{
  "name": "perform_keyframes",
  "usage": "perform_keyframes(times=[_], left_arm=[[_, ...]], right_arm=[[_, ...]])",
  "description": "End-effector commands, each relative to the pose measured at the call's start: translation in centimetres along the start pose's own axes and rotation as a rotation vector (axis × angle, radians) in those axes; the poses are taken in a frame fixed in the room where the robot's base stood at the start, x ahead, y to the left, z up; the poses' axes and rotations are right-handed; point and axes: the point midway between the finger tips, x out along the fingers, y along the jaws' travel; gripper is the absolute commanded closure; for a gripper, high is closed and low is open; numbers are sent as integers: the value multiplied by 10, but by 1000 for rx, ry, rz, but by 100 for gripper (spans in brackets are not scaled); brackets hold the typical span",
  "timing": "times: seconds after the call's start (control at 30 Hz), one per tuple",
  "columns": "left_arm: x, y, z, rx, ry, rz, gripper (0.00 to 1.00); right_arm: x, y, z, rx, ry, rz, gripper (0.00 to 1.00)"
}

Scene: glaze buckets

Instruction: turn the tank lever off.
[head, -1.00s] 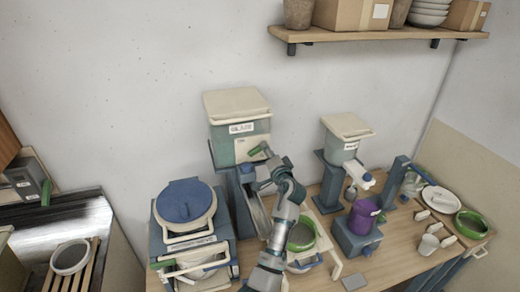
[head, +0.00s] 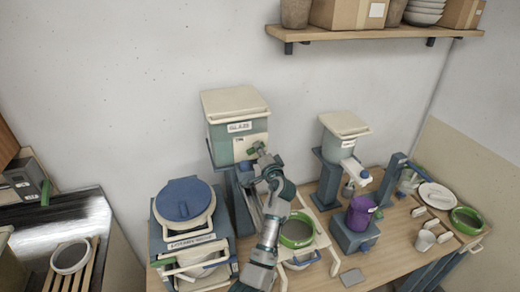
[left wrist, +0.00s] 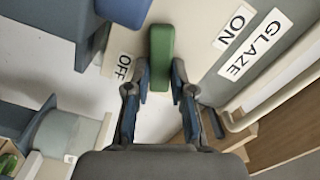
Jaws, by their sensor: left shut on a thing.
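The glaze tank (head: 225,140) stands on a blue stand, with a cream lid and a label reading GLAZE. Its green lever (head: 254,148) is on the front panel. In the left wrist view the lever (left wrist: 161,55) lies between an OFF label (left wrist: 123,66) and an ON label (left wrist: 236,25). My left gripper (head: 262,158) is at the lever. In the left wrist view its fingers (left wrist: 160,80) are shut on the lever's near end, one on each side. My right gripper is not in view.
A blue-lidded machine (head: 184,200) stands left of my arm. A green-rimmed bucket (head: 297,232) sits below and right of my left arm. A second tank (head: 341,145) and a purple bucket (head: 361,213) are to the right. A wooden shelf (head: 380,36) hangs above.

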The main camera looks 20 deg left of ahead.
Motion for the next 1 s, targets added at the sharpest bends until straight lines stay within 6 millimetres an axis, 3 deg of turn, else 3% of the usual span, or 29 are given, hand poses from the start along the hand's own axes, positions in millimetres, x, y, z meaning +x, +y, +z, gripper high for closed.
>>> perform_keyframes(times=[0.17, 0.47, 1.0], left_arm=[[-2, 7, -4, 120, 7, 8, 100], [-3, 16, -3, 314, 9, 9, 100], [-4, 24, -1, 436, 11, 12, 100]], right_arm=[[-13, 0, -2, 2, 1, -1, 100], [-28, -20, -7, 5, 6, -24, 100], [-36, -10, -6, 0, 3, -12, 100]])
